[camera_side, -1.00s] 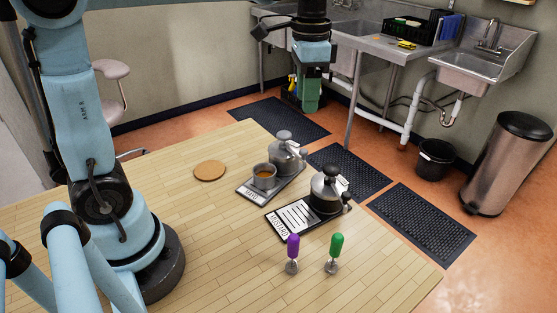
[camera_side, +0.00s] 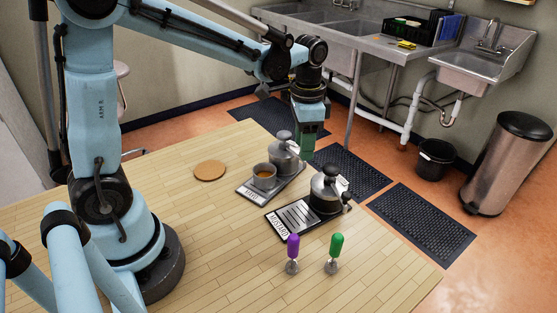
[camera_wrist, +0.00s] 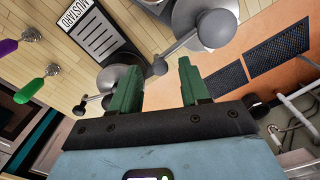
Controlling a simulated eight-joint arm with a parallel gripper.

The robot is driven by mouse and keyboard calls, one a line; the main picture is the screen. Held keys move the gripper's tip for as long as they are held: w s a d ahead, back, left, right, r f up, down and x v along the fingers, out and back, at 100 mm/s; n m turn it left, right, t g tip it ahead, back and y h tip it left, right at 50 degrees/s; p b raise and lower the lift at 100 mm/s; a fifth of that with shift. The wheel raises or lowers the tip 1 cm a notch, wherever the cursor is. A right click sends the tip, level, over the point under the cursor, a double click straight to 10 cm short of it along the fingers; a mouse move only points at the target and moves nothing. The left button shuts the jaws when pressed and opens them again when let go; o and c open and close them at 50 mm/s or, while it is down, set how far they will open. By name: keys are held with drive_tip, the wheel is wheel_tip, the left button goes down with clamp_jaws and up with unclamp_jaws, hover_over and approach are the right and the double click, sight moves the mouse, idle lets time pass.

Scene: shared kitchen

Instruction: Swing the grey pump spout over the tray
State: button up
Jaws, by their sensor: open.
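The grey pump (camera_side: 284,158), a rounded metal pot with a knob on top, stands at the back end of its small tray (camera_side: 247,192). Its spout, a thin grey arm with a round end (camera_wrist: 160,66), points away from the tray in the wrist view. A cup with brown contents (camera_side: 264,177) sits on the tray. My gripper (camera_side: 306,147) is open, with green fingers down just right of the grey pump. In the wrist view the spout's round end appears in the gap between my fingers (camera_wrist: 158,80); I cannot tell whether they touch it.
A darker pump (camera_side: 324,192) with a slatted tray marked MUSTARD (camera_side: 280,226) stands close in front. A round cork mat (camera_side: 210,170) lies left; the table there is clear.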

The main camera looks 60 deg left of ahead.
drive_tip(key=shift+f, duration=0.3)
drive_tip(key=shift+c, duration=0.3)
clamp_jaws()
